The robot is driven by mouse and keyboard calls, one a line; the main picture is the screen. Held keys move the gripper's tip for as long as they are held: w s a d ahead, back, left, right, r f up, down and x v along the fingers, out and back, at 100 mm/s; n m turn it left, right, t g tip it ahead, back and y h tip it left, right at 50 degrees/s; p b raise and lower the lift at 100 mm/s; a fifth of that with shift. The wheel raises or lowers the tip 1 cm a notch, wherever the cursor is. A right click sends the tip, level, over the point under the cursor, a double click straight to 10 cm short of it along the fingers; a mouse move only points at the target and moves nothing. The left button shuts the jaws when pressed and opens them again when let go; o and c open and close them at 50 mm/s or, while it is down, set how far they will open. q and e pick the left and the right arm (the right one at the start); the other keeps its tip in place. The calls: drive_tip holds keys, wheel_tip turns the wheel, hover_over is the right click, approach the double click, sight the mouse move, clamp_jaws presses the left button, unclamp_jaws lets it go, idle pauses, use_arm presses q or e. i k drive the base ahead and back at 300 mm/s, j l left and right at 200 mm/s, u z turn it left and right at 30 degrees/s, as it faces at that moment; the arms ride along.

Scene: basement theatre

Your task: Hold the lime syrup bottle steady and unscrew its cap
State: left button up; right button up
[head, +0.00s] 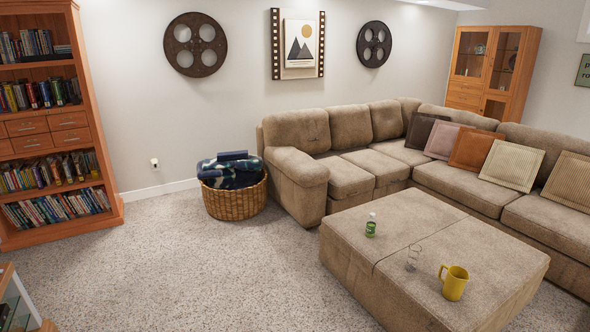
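A small green bottle with a pale cap (373,216) stands upright on the beige ottoman (345,243), near its left side. A label shows on the bottle (371,228), but it is too small to read; it is the only bottle on the ottoman. The cap sits on top of the bottle. Neither of my grippers shows in the head view, and nothing touches the bottle.
A yellow mug (455,283) and a thin wire object (413,257) stand on the ottoman, right of the bottle. A sectional sofa (345,178) wraps behind and right. A wicker basket (235,202) stands by the wall. Carpet (220,265) left of the ottoman is clear.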

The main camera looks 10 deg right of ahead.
sight(371, 222)
drive_tip(key=i+z, duration=0.1)
drive_tip(key=i, duration=0.6)
drive_tip(key=i+j, duration=0.1)
drive_tip(key=i, duration=0.65)
drive_tip(key=i+j+z, duration=0.15)
drive_tip(key=i, duration=0.55)
